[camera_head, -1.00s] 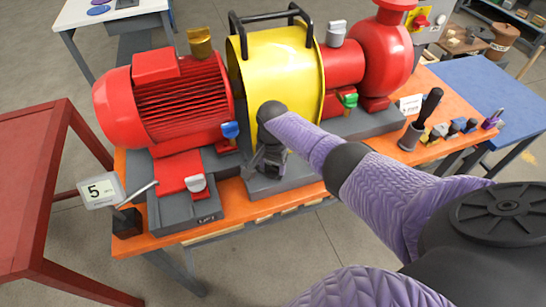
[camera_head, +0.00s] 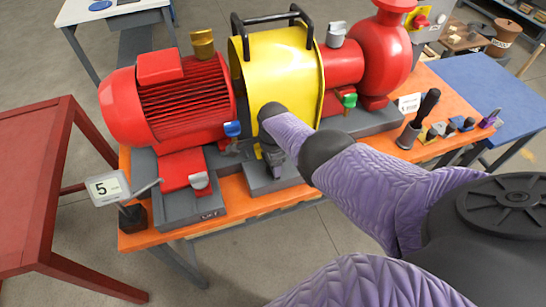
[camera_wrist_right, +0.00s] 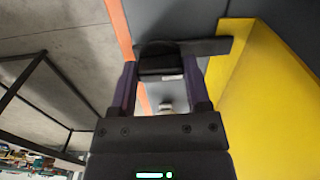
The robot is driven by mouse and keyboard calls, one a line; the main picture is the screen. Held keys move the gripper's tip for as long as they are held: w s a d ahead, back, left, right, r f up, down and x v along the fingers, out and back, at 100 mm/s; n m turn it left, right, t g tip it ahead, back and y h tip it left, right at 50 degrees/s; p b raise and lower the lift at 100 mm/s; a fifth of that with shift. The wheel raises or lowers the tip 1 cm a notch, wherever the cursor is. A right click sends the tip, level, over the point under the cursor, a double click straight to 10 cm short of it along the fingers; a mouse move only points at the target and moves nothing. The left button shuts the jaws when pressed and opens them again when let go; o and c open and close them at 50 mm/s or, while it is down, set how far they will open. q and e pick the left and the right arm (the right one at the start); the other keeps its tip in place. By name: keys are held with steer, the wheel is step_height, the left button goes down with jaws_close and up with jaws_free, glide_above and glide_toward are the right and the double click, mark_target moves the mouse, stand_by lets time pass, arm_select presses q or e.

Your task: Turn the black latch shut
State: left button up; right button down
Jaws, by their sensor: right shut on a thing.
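The black latch (camera_wrist_right: 163,64) sits at the foot of the yellow guard (camera_wrist_right: 272,88) in the right wrist view, with a flat dark bar reaching to the right from it. My right gripper (camera_wrist_right: 163,80) has its two purple fingers on either side of the latch and is shut on it. In the head view the right gripper (camera_head: 272,168) points down at the front of the yellow guard (camera_head: 284,78), low by the grey base. The latch is hidden there behind the gripper and wrist. My left gripper is not in view.
A red motor (camera_head: 170,100) with a blue-handled valve (camera_head: 232,129) stands left of the guard. A red pump (camera_head: 384,55) and a green-handled valve (camera_head: 349,100) are on the right. A sign reading 5 (camera_head: 107,188) stands at the orange bench's left corner.

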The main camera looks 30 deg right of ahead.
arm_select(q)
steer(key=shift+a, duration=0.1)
arm_select(e)
steer(key=shift+m, duration=0.3)
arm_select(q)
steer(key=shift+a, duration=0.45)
arm_select(e)
steer(key=shift+r, duration=0.1)
steer(key=shift+c, duration=0.2)
jaws_free()
steer(key=shift+d, duration=0.1)
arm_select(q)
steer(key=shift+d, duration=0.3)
arm_select(e)
steer(key=shift+r, duration=0.1)
arm_select(q)
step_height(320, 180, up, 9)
steer(key=p, duration=0.8)
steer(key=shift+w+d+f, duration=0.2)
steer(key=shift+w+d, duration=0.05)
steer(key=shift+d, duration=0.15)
arm_select(e)
step_height(320, 180, up, 10)
steer(key=shift+f, duration=0.2)
